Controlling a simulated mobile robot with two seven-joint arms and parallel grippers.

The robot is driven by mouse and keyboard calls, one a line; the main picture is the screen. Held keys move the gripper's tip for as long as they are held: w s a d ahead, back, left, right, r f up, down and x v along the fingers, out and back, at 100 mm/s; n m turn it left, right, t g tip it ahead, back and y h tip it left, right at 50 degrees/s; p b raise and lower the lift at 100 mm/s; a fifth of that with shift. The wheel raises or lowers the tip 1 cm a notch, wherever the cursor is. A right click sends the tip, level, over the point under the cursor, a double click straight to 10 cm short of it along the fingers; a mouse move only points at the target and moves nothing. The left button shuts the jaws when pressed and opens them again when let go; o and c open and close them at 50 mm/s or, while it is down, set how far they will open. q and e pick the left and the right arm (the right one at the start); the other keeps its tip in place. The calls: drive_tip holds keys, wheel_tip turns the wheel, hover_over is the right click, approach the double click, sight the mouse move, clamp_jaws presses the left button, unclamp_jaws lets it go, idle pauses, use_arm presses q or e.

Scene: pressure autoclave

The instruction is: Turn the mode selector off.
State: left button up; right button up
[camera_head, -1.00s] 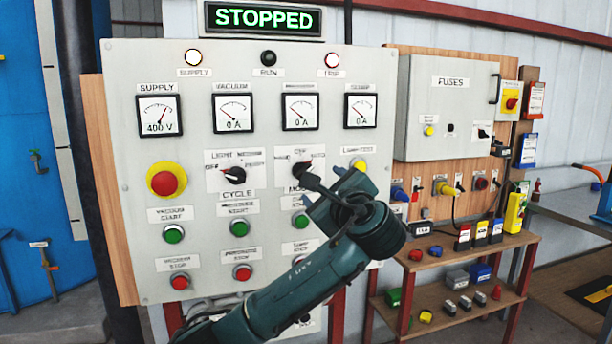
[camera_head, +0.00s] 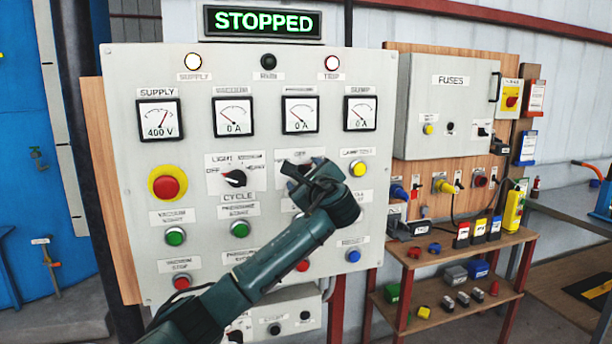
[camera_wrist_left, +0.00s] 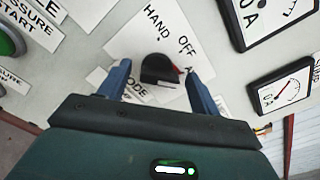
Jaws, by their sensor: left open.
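The mode selector, a black rotary knob (camera_wrist_left: 158,69) with a small red mark, sits on a white plate marked HAND, OFF and a partly hidden third word starting with A. In the left wrist view it lies between the two blue fingers of my left gripper (camera_wrist_left: 160,86), which is open. The red mark is on the knob's right side, near the A word. I cannot tell whether the fingers touch the knob. In the head view my left gripper (camera_head: 303,170) covers most of the selector. My right gripper is not in view.
A similar LIGHT selector (camera_head: 235,178) is just left of my gripper. A yellow lamp test button (camera_head: 357,169) is to the right. Gauges are above, and a red emergency button (camera_head: 167,184) is at far left. Green, red and blue buttons line the lower panel.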

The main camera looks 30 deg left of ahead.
use_arm(q)
drive_tip(key=c, duration=0.9)
drive_tip(key=shift+c, duration=0.2)
